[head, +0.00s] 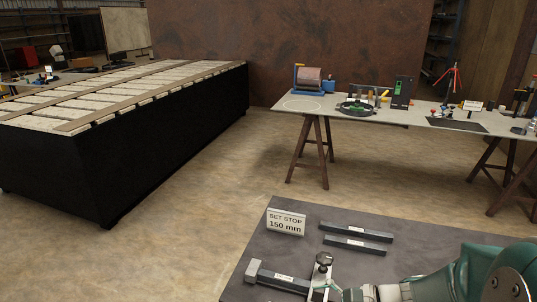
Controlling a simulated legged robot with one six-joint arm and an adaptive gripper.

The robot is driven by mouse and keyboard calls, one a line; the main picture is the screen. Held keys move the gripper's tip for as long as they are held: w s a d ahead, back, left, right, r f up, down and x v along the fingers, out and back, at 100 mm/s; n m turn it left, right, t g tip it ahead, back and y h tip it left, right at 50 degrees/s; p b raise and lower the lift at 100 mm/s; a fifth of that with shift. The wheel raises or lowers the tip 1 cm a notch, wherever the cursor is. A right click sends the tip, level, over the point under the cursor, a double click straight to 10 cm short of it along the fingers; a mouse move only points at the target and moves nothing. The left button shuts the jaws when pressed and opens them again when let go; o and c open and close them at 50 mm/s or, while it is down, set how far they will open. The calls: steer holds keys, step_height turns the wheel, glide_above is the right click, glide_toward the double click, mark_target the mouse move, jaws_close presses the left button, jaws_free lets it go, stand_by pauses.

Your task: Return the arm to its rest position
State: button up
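My green and grey arm (450,275) reaches in from the lower right of the head view, low over a dark work table (255,250). My gripper (335,291) is at the bottom edge, close to a metal stop with a dark knob (322,262). The stop sits on or against a dark bar (277,278) with a square end block and a white label. Whether the gripper touches the stop cannot be told. Its fingers are small and partly cut off, so their opening is unclear.
A sign reading "SET STOP 150 mm" (286,222) stands on the dark table. Two loose labelled bars (356,232) (354,246) lie beside it. A trestle table (290,108) with tools is behind. A long black slatted bench (150,140) is left. Floor between is clear.

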steer(key=s+r+n+g+h, duration=0.2)
steer(key=s+r+n+h, duration=0.1)
steer(key=s+n+h, duration=0.5)
steer(key=s+d+r+n+t+h, duration=0.1)
steer(key=d+r+n+t+h, duration=0.3)
steer(key=d+r+n, duration=0.1)
steer(key=shift+d+r+n+h, duration=0.2)
steer(key=shift+r+n+h, duration=0.2)
steer(key=shift+r+n, duration=0.5)
